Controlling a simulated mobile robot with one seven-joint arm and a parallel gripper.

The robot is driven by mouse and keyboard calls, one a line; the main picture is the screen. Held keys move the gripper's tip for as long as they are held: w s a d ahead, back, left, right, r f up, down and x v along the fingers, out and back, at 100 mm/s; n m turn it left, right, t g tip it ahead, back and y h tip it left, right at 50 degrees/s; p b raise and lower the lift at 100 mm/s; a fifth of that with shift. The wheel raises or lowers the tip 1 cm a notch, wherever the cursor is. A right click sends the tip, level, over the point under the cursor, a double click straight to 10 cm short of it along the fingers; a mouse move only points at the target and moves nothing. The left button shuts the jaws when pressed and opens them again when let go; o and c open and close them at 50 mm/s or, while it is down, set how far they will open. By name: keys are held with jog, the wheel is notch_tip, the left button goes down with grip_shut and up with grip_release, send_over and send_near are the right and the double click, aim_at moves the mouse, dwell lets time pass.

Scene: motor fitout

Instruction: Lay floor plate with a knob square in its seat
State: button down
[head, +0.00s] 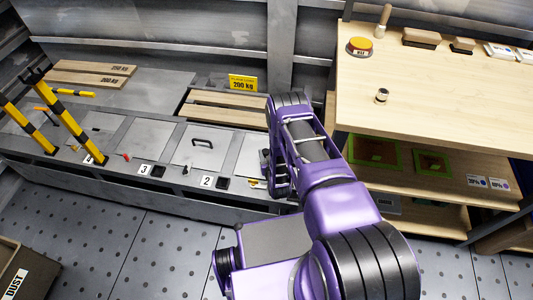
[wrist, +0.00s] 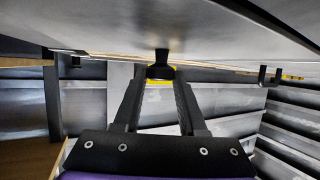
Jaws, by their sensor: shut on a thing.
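My gripper (wrist: 160,76) is shut on a small dark knob (wrist: 162,56) in the wrist view. The knob stands on a broad grey plate (wrist: 160,22) that fills the top of that view. In the head view my purple arm covers much of the held plate and the gripper. A grey surface (head: 249,154) shows just left of the arm, in the row of floor panels. I cannot tell whether it is the held plate, or whether the plate lies flat in its seat.
A neighbouring panel with a bar handle (head: 199,150) lies to the left, near label 2 (head: 207,181). Yellow-black posts (head: 66,115) stand farther left. Planks (head: 222,108) and a 200 kg sign (head: 243,83) are behind. A wooden shelf unit (head: 440,90) is close on the right.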

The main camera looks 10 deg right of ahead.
dwell(0.4)
jog(key=shift+c, duration=1.9)
grip_release()
jog(key=shift+f, duration=0.1)
jog(key=shift+s, duration=0.1)
